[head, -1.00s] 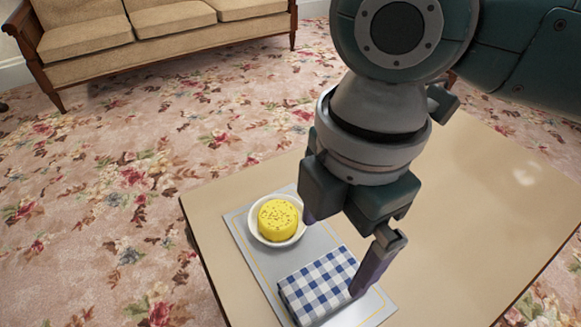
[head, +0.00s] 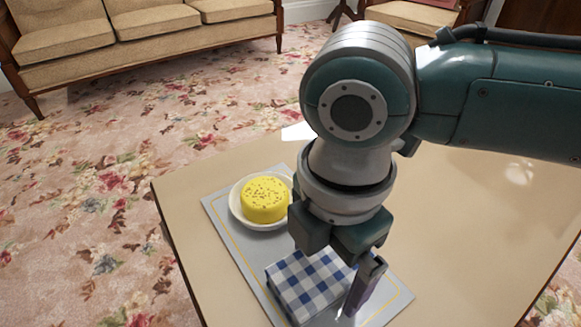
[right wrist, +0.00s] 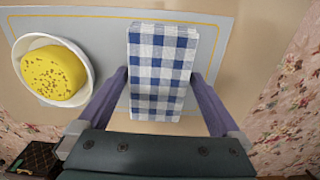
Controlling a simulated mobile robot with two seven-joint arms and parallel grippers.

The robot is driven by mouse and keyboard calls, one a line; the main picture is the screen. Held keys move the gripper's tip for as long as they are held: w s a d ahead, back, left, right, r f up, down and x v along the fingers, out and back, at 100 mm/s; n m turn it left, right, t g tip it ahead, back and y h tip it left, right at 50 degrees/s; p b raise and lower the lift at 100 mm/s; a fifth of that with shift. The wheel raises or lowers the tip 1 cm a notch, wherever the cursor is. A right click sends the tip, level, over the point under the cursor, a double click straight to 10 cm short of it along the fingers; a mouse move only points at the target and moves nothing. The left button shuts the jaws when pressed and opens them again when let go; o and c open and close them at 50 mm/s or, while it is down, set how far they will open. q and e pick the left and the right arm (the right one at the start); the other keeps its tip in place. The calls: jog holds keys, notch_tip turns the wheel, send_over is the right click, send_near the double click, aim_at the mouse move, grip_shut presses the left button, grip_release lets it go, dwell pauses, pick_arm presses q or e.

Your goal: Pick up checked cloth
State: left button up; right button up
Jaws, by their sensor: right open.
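The checked cloth (head: 305,283) is blue and white, folded into a thick rectangle, and lies on a grey mat on the table. In the right wrist view the cloth (right wrist: 158,75) lies between the two purple fingers of my right gripper (right wrist: 162,82), with one finger on each side. The right gripper (head: 328,283) is open and points down at the cloth in the head view. Its far finger is mostly hidden there. I cannot tell whether the fingers touch the cloth. My left gripper is not in view.
A yellow speckled cake (head: 265,199) sits on a white plate (head: 240,214) beside the cloth on the grey mat (head: 228,222). The tan table (head: 450,225) is bare to the right. A sofa (head: 150,35) stands beyond on the floral carpet (head: 80,170).

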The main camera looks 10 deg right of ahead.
jog(key=shift+c, duration=0.5)
jog(key=c, duration=1)
notch_tip(320, 180, up, 21)
jog(key=p, duration=1.2)
jog(key=shift+c, duration=0.2)
notch_tip(320, 180, up, 25)
jog(key=m+p, duration=1)
jog(key=p, duration=0.8)
send_over(327, 263)
jog(key=w+d, duration=0.2)
jog(key=d, duration=0.2)
jog(key=d+r+m+p, duration=0.2)
jog(key=r+m+p, duration=0.4)
jog(key=r+p, duration=0.6)
jog(key=d+r+m+p, duration=0.2)
jog(key=r+m+p, duration=0.4)
jog(key=r, duration=0.9)
jog(key=s+r+p, duration=0.3)
jog(key=r+p, duration=1.5)
jog(key=p, duration=0.1)
jog(key=s+r+p, duration=0.3)
jog(key=r+p, duration=1.5)
jog(key=p, duration=0.1)
